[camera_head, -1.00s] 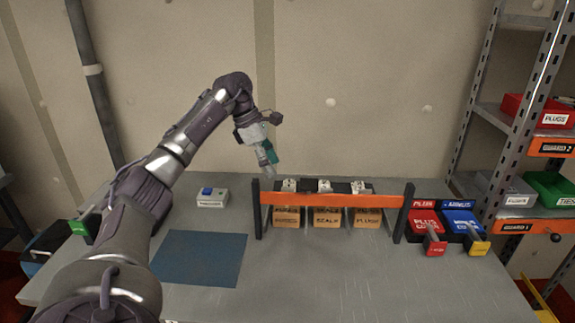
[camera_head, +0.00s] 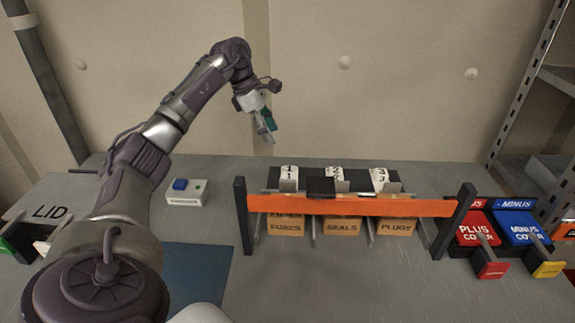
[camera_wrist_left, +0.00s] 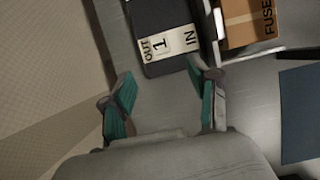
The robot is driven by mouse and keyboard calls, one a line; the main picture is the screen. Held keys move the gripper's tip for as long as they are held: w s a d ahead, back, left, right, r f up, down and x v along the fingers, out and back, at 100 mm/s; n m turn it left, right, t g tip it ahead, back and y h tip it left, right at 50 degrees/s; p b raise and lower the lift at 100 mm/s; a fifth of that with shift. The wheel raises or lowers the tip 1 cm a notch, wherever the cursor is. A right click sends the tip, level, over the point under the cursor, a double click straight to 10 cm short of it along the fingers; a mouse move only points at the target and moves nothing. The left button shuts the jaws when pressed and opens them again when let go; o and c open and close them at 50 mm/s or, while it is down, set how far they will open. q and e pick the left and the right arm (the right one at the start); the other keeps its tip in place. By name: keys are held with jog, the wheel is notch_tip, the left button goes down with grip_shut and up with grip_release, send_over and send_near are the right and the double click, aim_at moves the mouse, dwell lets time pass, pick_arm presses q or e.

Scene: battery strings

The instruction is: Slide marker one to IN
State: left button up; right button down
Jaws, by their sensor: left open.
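Marker one (camera_head: 288,175) is the leftmost of three white numbered pieces on a black strip behind the orange bar. In the left wrist view its white label (camera_wrist_left: 168,43) reads OUT, 1, IN, with IN on the right. Whether its slider stands at OUT or IN I cannot tell. My left gripper (camera_head: 268,132) hangs above and a little left of marker one, apart from it. In the wrist view my left gripper (camera_wrist_left: 163,85) is open and empty, its teal-padded fingers spread below the label. My right gripper does not show.
The orange bar (camera_head: 350,206) on dark posts runs in front of the markers, with cardboard boxes (camera_head: 342,227) below. A small box with a blue button (camera_head: 180,184) stands left. Red (camera_head: 478,232) and blue (camera_head: 522,230) covers are right. A blue mat (camera_head: 205,272) lies in front.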

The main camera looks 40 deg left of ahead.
aim_at(289, 169)
pick_arm(q)
jog(key=p+x, duration=0.1)
jog(key=x, duration=1.1)
jog(key=shift+a+f, duration=0.1)
jog(key=shift+f, duration=0.2)
grip_shut()
